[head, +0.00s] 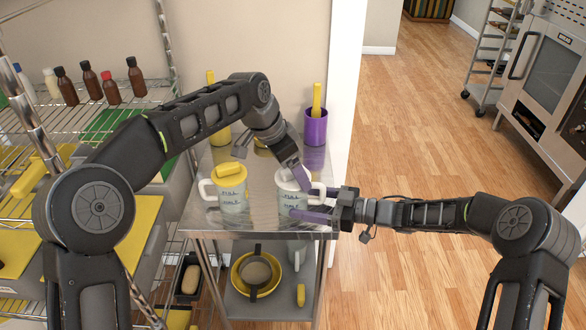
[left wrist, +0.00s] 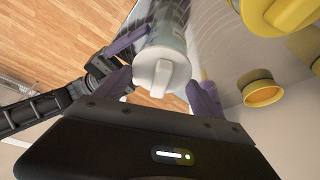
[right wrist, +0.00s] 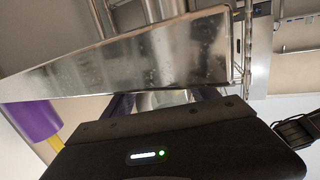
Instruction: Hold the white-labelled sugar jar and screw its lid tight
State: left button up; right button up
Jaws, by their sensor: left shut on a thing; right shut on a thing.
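The jar (head: 289,204) with a pale label and a white lid (head: 292,183) stands on the steel table; its print is too small to read surely. My left gripper (head: 303,179) comes down from above and is shut on the white lid, which shows between its fingers in the left wrist view (left wrist: 160,72). My right gripper (head: 314,207) reaches in level from the right and is shut on the jar's body. In the right wrist view the jar (right wrist: 165,98) shows only partly between the fingers. The lid sits on the jar; whether it is tight cannot be told.
A similar jar with a yellow lid (head: 232,173) stands close on the left. A purple cup (head: 315,128) with a yellow handle stands behind. Bowls (head: 255,275) sit on the lower shelf (head: 270,308). A wire rack with bottles (head: 66,86) is left; floor is open right.

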pick_arm(q)
jog(key=m+g, duration=0.1)
jog(key=m, duration=0.1)
jog(key=shift+m, duration=0.4)
jog(key=o, duration=1.3)
jog(key=shift+r, duration=0.1)
jog(key=shift+v, duration=1.35)
jog(key=shift+a, duration=0.15)
